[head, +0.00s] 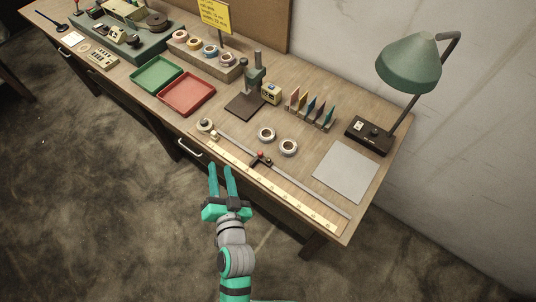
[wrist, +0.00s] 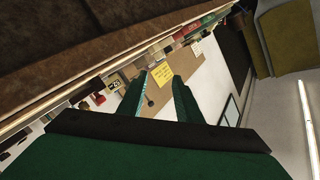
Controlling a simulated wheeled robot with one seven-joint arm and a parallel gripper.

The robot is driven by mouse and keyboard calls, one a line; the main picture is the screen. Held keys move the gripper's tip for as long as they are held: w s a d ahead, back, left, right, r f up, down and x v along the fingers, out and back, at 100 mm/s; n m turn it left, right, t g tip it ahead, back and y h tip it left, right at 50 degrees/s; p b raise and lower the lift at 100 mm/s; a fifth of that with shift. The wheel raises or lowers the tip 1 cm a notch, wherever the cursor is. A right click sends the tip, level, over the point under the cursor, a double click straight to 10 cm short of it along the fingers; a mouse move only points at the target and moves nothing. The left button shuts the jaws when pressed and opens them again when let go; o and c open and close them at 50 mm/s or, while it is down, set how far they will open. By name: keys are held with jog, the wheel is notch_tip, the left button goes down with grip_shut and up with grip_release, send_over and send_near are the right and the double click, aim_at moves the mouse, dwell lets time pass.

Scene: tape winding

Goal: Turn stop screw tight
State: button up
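A long measuring rail (head: 290,187) with a pale scale lies along the front edge of the workbench. A dark sliding stop (head: 266,162) sits near the rail's middle, with a small red knob (head: 261,154) on it that looks like the stop screw. My gripper (head: 221,167) is in front of the bench edge, left of the stop and apart from it. Its two green fingers are spread with nothing between them.
A grey sheet (head: 346,171), a green lamp (head: 408,66), a dark stand (head: 246,101), and red (head: 187,94) and green (head: 157,75) trays are around. A drawer handle (head: 190,149) sticks out in front.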

jog(key=w+a+r+n+g+y, duration=0.7)
jog(key=w+a+r+n+y, duration=0.2)
jog(key=w+a+r, duration=0.4)
jog(key=n+g+h, duration=0.5)
jog(key=g+h, duration=0.4)
jog(key=h, duration=0.4)
send_near(268, 159)
notch_tip(268, 159, down, 8)
jog(key=shift+r, duration=0.15)
jog(key=shift+a, duration=0.1)
grip_shut()
